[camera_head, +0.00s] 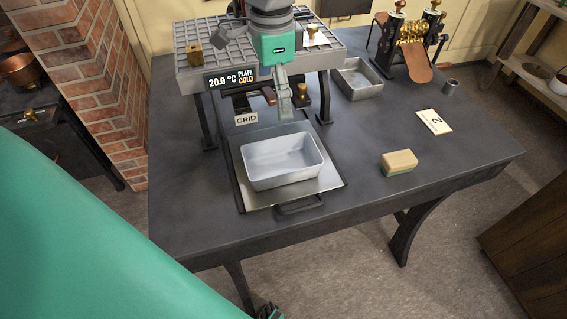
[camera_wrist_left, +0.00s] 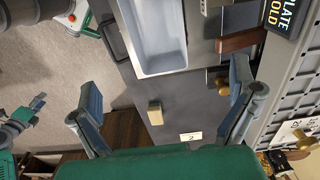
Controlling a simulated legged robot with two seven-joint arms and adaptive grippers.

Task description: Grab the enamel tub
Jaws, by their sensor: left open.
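The enamel tub (camera_head: 284,163) is a pale, empty rectangular tub with a rim. It sits upright on a metal plate (camera_head: 322,186) with a handle at the front of the table. In the left wrist view the tub (camera_wrist_left: 160,72) shows at the top, partly cut off by the frame edge. My left gripper (camera_head: 293,108) is above and behind the tub, in front of the grid-topped stand. Its two fingers are apart and empty in the left wrist view (camera_wrist_left: 164,82), and it is not touching the tub. A teal jointed part, possibly my right gripper (camera_wrist_left: 22,122), shows at that view's left edge, too small to read.
A grid-topped stand (camera_head: 190,76) with a temperature display stands behind the tub. A grey metal tray (camera_head: 358,80), a brass roller device (camera_head: 412,50), a number card (camera_head: 434,122) and a yellow-green block (camera_head: 399,162) are to the right. The table's front right is mostly clear.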

